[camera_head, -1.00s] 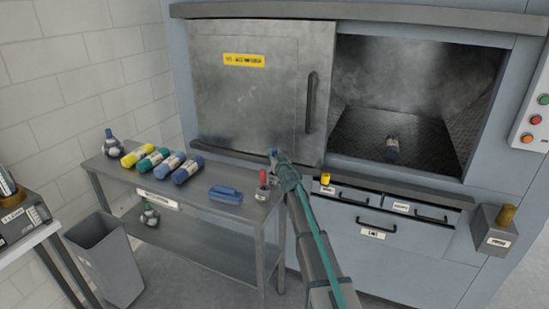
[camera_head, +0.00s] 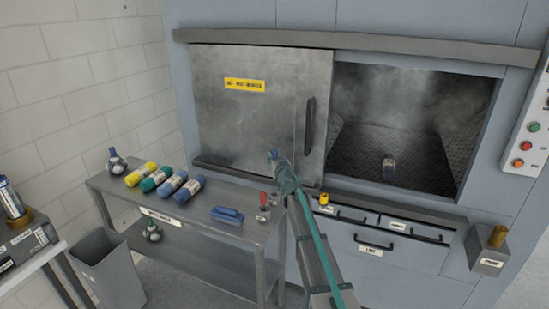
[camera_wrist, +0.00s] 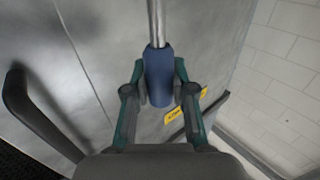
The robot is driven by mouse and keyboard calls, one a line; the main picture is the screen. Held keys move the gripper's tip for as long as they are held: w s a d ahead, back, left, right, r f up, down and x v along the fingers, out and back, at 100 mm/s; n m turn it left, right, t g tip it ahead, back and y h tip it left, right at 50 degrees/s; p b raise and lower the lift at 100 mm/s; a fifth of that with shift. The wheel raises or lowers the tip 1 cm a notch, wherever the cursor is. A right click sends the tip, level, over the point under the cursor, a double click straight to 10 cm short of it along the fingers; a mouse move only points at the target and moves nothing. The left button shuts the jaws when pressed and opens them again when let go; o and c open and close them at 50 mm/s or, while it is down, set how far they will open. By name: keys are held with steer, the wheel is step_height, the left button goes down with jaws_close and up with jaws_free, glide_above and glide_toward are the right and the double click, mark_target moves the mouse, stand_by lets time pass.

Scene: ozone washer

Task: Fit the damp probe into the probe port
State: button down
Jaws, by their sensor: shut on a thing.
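My gripper (camera_wrist: 160,88) is shut on the blue handle (camera_wrist: 159,72) of a probe, which I take to be the damp probe. In the wrist view, its bare metal rod (camera_wrist: 155,20) runs out past the top edge, so its tip is hidden. In the head view, my gripper (camera_head: 284,178) is in front of the washer's door, above the bench's right end, and a bit of blue (camera_head: 273,155) shows at it. A grey box with a brass cylinder (camera_head: 497,236) at the washer's right front may be the probe port; its label is too small to read.
The bench (camera_head: 195,226) holds several coloured bottles, a blue case (camera_head: 228,215) and a red-topped item (camera_head: 263,204). A grey bin (camera_head: 105,262) and a side table stand left.

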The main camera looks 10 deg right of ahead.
mark_target(275, 150)
steer(key=shift+r+p, duration=2)
steer(key=shift+r, duration=1.3)
steer(key=shift+s+d, duration=0.1)
